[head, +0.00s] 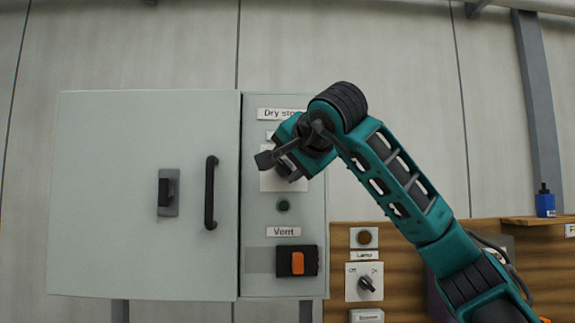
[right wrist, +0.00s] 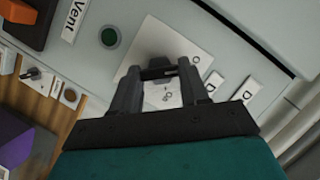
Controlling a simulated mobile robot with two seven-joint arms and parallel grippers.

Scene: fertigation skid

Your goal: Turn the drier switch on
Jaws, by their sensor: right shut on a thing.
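The drier switch sits on a white plate (head: 270,183) under the "Dry sto…" label (head: 281,114) on the narrow right panel of the grey cabinet. My right gripper (head: 280,158) is in front of this plate and hides most of it in the head view. In the right wrist view my right gripper (right wrist: 158,75) has its fingers at either side of a dark switch knob (right wrist: 157,73) over the white plate (right wrist: 150,42), shut on it. The knob's exact angle is hard to tell. My left gripper is not in view.
Below are a dark green round indicator (head: 283,206) and an orange vent switch (head: 298,263). A black door handle (head: 211,192) stands out at the left. On the wooden board are a lamp knob (head: 367,284) and a brown round light (head: 364,238). A blue bottle (head: 545,204) stands on a shelf.

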